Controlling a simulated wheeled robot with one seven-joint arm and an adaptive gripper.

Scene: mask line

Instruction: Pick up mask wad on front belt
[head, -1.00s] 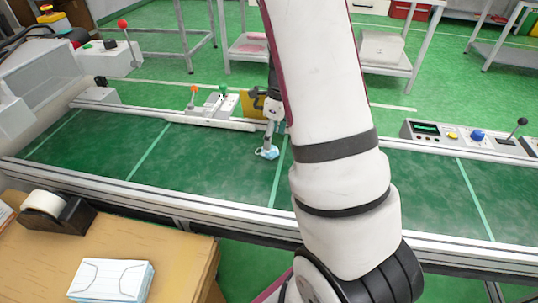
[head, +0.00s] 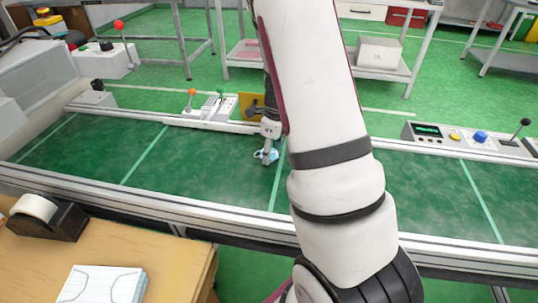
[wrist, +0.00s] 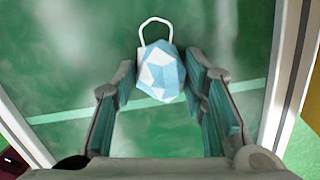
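The mask wad (wrist: 162,72) is a crumpled light blue and white lump with a white ear loop sticking out at the top left. It lies on the green front belt (wrist: 60,80). In the head view the wad (head: 259,154) shows as a small pale blue patch, partly covered by my gripper (head: 268,156). In the wrist view my gripper (wrist: 162,80) is open, with one finger on each side of the wad at the tips.
A control panel (head: 471,138) with buttons stands at the belt's far edge on the right. A tape dispenser (head: 48,217) and a mask stack (head: 103,284) sit on the near brown table. The belt around the wad is clear.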

